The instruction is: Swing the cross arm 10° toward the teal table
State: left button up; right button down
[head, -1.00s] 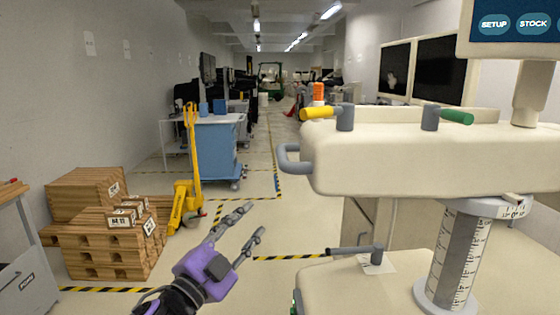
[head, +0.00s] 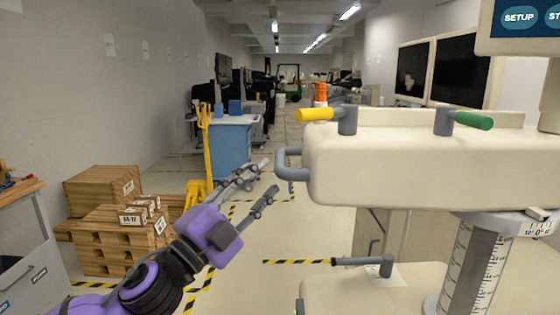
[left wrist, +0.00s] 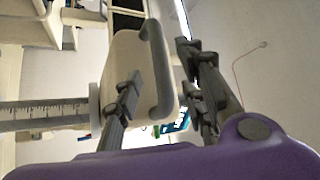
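The cross arm (head: 400,170) is a thick cream beam at right in the head view, on a grey column (head: 470,265) with a printed scale. A grey loop handle (head: 283,165) sticks out of its left end. My left gripper (head: 267,178) is purple with grey fingers, open and empty, just left of the handle and pointing at it. In the left wrist view the handle (left wrist: 158,70) shows between and beyond the open fingers (left wrist: 160,92); contact cannot be told. I see no clearly teal table. My right gripper is out of view.
A yellow lever (head: 318,115) and a green lever (head: 472,120) stand on the beam. Below is a cream base (head: 345,295) with a dark lever (head: 362,262). Wooden crates (head: 110,245) are stacked at left.

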aim_at(280, 161)
pick_arm(q)
jog(key=shift+p+x, duration=0.55)
jog(key=shift+x, duration=3.1)
jog(key=shift+c, duration=0.5)
grip_shut()
